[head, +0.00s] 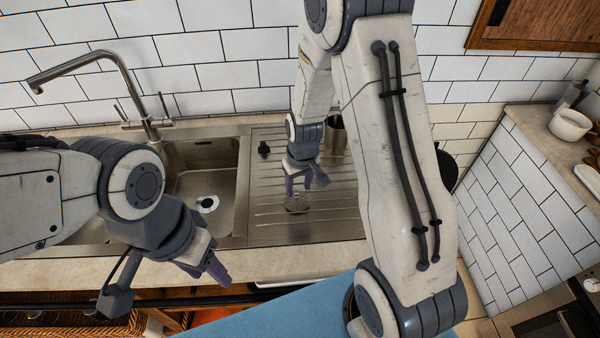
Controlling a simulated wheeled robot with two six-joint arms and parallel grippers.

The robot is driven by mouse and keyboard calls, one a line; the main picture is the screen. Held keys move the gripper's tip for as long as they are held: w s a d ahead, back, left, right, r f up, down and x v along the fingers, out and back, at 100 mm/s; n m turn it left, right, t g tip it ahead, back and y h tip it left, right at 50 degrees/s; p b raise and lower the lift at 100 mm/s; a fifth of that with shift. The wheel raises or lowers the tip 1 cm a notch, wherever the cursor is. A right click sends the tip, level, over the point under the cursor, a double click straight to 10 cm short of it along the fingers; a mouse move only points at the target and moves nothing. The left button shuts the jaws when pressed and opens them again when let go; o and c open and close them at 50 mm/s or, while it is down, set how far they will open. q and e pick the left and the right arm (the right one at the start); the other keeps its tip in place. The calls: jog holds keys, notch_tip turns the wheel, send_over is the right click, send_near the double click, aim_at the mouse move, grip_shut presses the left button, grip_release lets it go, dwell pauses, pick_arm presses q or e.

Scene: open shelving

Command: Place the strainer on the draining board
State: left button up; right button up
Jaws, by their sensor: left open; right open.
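A small round metal piece (298,204), which looks like the strainer, lies on the ribbed steel draining board (270,222). My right gripper (305,183) is open, fingers pointing down, just above and behind this piece in the picture. I cannot tell whether the fingers touch it, but they are not closed on it. My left gripper (207,270) is open and empty in front of the sink, near the counter's front edge. The sink basin (185,180) is left of the board, with a drain opening (207,204) in its floor.
A curved tap (125,75) stands behind the basin. A small black fitting (264,150) and a metal cup (337,136) are at the back of the board, the cup partly hidden by my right arm. A white bowl (570,124) sits on the right counter. The board's front left is clear.

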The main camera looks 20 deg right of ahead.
notch_tip(320, 180, up, 7)
jog(key=s+a+r+n, duration=0.3)
jog(key=s+a+r, duration=0.3)
jog(key=s+a, duration=0.35)
jog(key=s+a+r+n, duration=0.1)
jog(key=s+a, duration=0.1)
jog(key=s, duration=0.4)
jog(key=s+a+r+n+g, duration=0.1)
jog(key=s+a+r+n, duration=0.1)
jog(key=s, duration=0.5)
jog(key=shift+s+r+y+b, duration=0.25)
jog(key=shift+r+y+b, duration=0.05)
jog(key=shift+y+b, duration=0.1)
jog(key=shift+a, duration=0.1)
